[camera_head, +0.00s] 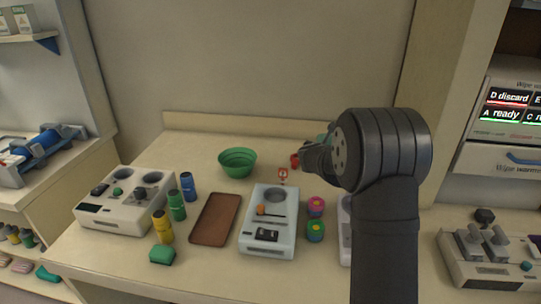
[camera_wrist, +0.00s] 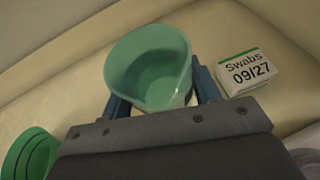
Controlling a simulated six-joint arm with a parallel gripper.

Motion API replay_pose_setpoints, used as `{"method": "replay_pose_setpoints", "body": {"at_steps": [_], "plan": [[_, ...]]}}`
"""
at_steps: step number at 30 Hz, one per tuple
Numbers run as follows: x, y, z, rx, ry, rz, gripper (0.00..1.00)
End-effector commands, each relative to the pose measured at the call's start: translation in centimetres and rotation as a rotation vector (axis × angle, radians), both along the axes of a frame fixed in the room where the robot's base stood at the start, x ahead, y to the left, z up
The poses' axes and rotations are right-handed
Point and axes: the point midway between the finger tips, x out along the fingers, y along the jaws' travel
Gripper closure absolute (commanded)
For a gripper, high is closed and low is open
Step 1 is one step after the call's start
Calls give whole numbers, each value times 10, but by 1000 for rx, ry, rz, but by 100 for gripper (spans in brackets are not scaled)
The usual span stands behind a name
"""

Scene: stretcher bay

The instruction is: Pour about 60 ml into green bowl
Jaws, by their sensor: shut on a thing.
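A green cup-like vessel (camera_wrist: 150,62) fills the middle of the wrist view, its open mouth facing the camera. My gripper (camera_wrist: 163,88) is shut on it, with one blue finger on each side. I cannot make out any liquid level inside. In the head view my gripper (camera_head: 313,158) is right of the green bowl (camera_head: 237,162), and my arm hides most of the vessel. The green bowl stands at the back of the counter, apart from the gripper. Its ribbed edge also shows at the lower left of the wrist view (camera_wrist: 32,152).
A Swabs box (camera_wrist: 243,72) stands right of the held vessel. A brown tray (camera_head: 215,219), a pale device (camera_head: 268,243), another device (camera_head: 122,213), several coloured bottles (camera_head: 177,205) and a green block (camera_head: 162,255) occupy the front. A small red item (camera_head: 295,161) lies near the gripper.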

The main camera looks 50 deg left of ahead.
Motion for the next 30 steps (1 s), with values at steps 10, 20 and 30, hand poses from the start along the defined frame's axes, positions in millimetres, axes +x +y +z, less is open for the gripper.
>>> {"method": "replay_pose_setpoints", "body": {"at_steps": [10, 20, 30], "plan": [[-32, 67, 12, 2, 0, 1, 70], [-109, 162, 18, 1, 0, -11, 70], [-215, 234, 10, 0, 1, -15, 70]]}}
